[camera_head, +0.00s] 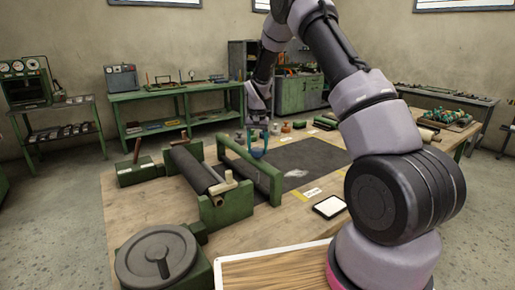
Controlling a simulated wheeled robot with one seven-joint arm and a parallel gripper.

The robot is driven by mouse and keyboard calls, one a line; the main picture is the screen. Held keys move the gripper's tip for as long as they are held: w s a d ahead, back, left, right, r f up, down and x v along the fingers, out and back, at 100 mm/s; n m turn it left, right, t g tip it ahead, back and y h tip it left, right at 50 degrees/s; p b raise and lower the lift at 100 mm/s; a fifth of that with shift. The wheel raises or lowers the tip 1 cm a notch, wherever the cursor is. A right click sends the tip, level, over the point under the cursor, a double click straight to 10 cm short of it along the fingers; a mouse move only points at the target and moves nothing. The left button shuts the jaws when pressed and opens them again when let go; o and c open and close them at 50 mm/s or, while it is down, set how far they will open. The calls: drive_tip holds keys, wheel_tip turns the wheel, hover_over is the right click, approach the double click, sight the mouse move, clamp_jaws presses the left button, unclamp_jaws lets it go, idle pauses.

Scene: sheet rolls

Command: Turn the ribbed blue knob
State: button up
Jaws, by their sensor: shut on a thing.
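The blue knob (257,153) is small in the head view, at the green frame beside the dark mat on the wooden table. Its ribs are too small to make out. My arm reaches over from the right, and my gripper (257,139) points down at the knob. The fingers are around the knob and shut on it. The fingers partly cover the knob's top and sides.
A dark roll (195,168) lies in a green stand just left of the frame (246,168). A grey round dial (157,257) is at the near left. Small coloured items, including an orange one (286,127), stand behind the gripper. The dark mat (300,160) looks mostly clear.

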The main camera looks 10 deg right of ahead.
sight(257, 149)
drive_tip(key=shift+m, duration=0.3)
drive_tip(key=o, duration=1.4)
drive_tip(key=shift+r, duration=0.1)
wheel_tip(257, 149, up, 11)
drive_tip(key=shift+f, duration=0.2)
drive_tip(key=shift+r, duration=0.1)
